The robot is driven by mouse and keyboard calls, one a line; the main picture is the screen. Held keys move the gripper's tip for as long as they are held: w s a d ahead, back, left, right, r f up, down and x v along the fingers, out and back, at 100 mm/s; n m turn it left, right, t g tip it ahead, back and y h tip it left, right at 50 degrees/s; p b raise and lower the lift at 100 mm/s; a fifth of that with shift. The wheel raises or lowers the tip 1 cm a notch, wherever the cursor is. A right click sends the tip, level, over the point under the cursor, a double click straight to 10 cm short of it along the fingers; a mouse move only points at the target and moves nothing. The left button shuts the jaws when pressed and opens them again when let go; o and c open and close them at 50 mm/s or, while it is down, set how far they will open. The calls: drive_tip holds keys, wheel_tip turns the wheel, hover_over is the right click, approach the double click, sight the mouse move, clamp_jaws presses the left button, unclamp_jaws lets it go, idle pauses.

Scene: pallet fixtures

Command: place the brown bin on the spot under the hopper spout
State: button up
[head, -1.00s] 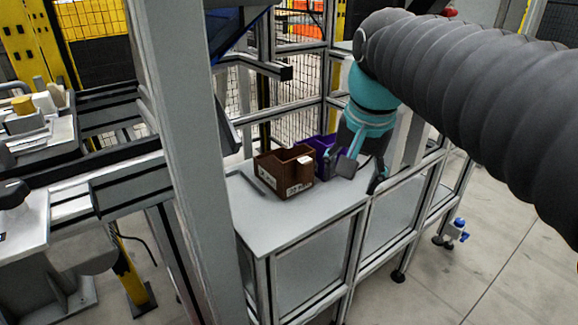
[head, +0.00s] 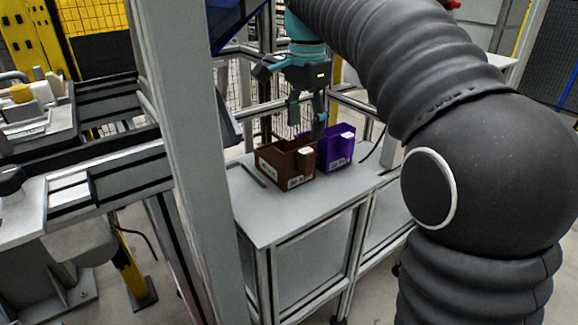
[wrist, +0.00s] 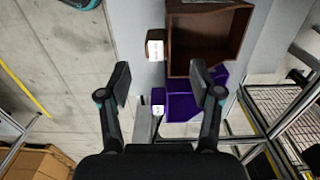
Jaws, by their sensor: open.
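The brown bin (head: 270,166) stands upright on the grey table, with white labels on its sides. In the wrist view the open-topped brown bin (wrist: 176,55) is at the top, beyond my fingertips. My gripper (head: 307,117) is open and empty, pointing down above the bins near the brown bin's back right side. In the wrist view my gripper (wrist: 160,82) has its fingers spread, with the purple bin partly between and below them. A blue hopper (head: 236,22) is at the top left, partly hidden by the post; I cannot make out its spout.
A purple bin (head: 340,150) stands close to the right of the brown bin. A dark L-shaped guide (head: 252,177) lies on the table (head: 262,212) to the left. A thick grey post (head: 178,150) stands in the left foreground. The table's front is clear.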

sight(305, 150)
wheel_tip(305, 150, down, 9)
drive_tip(key=shift+s+f+b, duration=0.1)
drive_tip(key=shift+s+b, duration=0.05)
drive_tip(key=shift+b, duration=0.65)
drive_tip(key=shift+c, duration=0.2)
clamp_jaws()
